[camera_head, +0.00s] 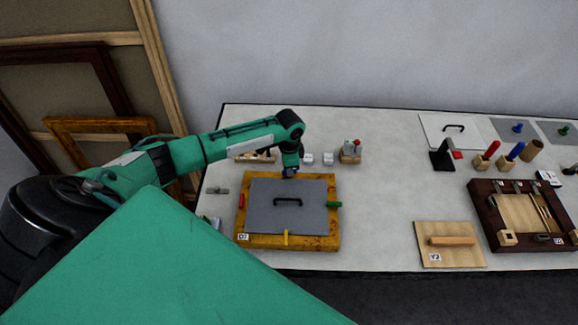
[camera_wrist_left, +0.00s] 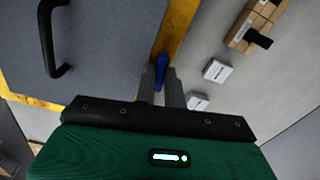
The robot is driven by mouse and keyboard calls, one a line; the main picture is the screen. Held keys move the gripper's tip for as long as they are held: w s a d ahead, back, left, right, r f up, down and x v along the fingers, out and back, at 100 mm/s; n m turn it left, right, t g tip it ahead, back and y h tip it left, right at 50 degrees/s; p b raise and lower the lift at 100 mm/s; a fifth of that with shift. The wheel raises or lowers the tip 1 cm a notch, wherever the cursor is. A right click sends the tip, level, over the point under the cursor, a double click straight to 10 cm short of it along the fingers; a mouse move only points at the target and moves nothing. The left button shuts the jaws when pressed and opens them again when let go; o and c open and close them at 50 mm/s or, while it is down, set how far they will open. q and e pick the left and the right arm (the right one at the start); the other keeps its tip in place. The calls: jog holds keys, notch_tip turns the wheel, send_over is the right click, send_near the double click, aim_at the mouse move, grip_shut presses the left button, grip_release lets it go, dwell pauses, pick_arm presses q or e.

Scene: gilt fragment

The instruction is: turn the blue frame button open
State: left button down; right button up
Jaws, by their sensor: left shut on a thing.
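The gilt frame (camera_head: 328,242) lies flat on the table with a grey panel (camera_head: 262,216) inside it; the panel has a black handle (camera_head: 288,201). The blue frame button (camera_wrist_left: 161,70) shows in the left wrist view on the gilt bar (camera_wrist_left: 176,32), between my left gripper's fingers. My left gripper (camera_head: 290,173) is at the middle of the frame's far bar, pointing down and shut on the blue button. It also shows in the left wrist view (camera_wrist_left: 160,82). In the head view the gripper hides the blue button. My right gripper is not in view.
Red (camera_head: 241,201), green (camera_head: 334,204) and yellow (camera_head: 286,239) buttons sit on the other bars. Small white boxes (camera_head: 308,158) and a wooden block (camera_head: 350,152) stand just behind the frame. A dark wooden frame (camera_head: 484,222) lies at right. The table middle is clear.

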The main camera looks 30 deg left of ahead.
pick_arm(q)
jog(key=shift+w+r+m, duration=0.1)
jog(key=shift+m, duration=0.9)
jog(key=c, duration=1.5)
grip_release()
jog(key=shift+r, duration=0.45)
jog(key=shift+r+b, duration=2.1)
jog(key=shift+r, duration=4.35)
jog(key=shift+f, duration=0.15)
